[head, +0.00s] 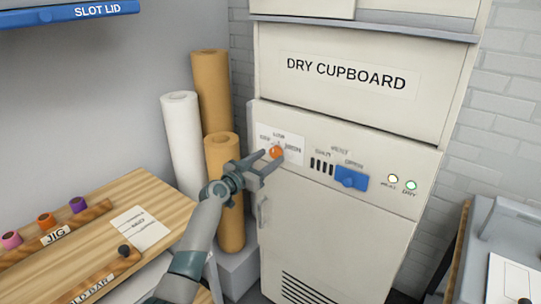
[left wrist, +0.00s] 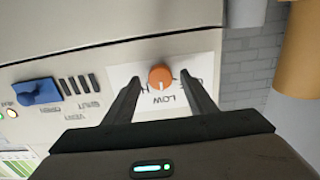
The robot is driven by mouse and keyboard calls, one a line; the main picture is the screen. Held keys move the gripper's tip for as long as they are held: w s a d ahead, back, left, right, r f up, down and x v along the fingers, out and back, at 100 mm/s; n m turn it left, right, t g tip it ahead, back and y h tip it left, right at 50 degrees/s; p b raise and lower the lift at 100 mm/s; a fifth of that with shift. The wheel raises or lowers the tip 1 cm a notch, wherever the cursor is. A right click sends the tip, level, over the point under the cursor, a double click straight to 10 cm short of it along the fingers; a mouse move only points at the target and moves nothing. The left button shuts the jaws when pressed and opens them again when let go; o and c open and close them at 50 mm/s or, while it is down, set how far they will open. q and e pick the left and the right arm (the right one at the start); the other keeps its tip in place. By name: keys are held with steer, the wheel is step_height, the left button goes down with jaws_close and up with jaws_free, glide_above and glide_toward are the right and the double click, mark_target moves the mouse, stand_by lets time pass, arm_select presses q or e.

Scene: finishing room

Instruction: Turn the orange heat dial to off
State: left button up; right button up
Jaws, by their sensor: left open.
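The orange heat dial (head: 276,152) sits on a white label plate at the left end of the cupboard's control panel. In the left wrist view the dial (left wrist: 160,77) shows between my fingertips, with a white mark facing the upside-down word LOW. The other words on the plate are partly covered by the dial and fingers. My left gripper (head: 270,161) is open in front of the dial, one finger on each side of it. In the left wrist view the left gripper (left wrist: 160,80) shows no clear contact with the dial. My right gripper is not in view.
The dry cupboard (head: 345,120) also carries a blue switch (head: 350,179), dark slots (head: 321,165) and two lit lamps (head: 402,181). Upright rolls (head: 182,145) stand left of it. A wooden bench (head: 85,225) is at the lower left, with a jig rack.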

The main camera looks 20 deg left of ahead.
arm_select(q)
steer(key=shift+x, duration=0.8)
steer(key=shift+d, duration=0.1)
steer(key=shift+c, duration=0.4)
steer(key=c, duration=1)
steer(key=shift+o, duration=0.2)
